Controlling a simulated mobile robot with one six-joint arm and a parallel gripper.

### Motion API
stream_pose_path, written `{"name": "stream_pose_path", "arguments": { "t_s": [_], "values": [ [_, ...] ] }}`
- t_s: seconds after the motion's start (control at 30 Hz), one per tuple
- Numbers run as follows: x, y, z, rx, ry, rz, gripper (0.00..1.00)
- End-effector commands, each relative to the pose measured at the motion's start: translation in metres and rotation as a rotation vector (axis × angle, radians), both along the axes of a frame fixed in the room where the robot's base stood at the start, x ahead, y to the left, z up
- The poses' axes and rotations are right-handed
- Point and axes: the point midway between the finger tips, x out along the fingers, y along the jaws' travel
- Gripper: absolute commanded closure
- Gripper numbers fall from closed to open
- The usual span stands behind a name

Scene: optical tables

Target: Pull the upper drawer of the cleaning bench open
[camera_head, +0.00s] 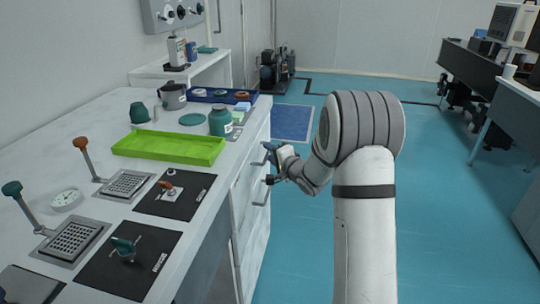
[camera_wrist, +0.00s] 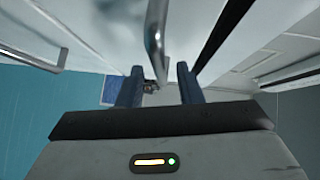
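The cleaning bench (camera_head: 110,112) stands on the left, with white drawer fronts on its right side. The upper drawer (camera_head: 243,182) looks shut, flush with the bench front. My gripper (camera_head: 268,164) is at this front, near the upper handle, which it partly hides in the head view. In the wrist view my gripper (camera_wrist: 159,72) has its two dark fingers apart. A metal bar handle (camera_wrist: 155,38) reaches between the fingertips, with a gap on each side. I cannot tell how deep it sits between them.
A lower handle (camera_head: 262,193) is just below my gripper. On the bench top are a green tray (camera_head: 170,147), a teal jar (camera_head: 220,121) and a blue tray (camera_head: 222,96). The teal floor (camera_head: 440,220) to the right is clear, with dark tables (camera_head: 500,90) beyond.

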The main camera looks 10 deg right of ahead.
Motion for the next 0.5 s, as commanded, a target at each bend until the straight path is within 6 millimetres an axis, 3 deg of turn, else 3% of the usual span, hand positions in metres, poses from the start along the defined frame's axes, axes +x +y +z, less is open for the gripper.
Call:
{"name": "stream_pose_path", "arguments": {
  "t_s": [0.2,0.5],
  "values": [
    [0.017,0.007,-0.003,-0.001,-0.001,-0.001,0.67],
    [0.018,0.007,-0.002,-0.001,-0.001,-0.001,0.7]
  ]
}}
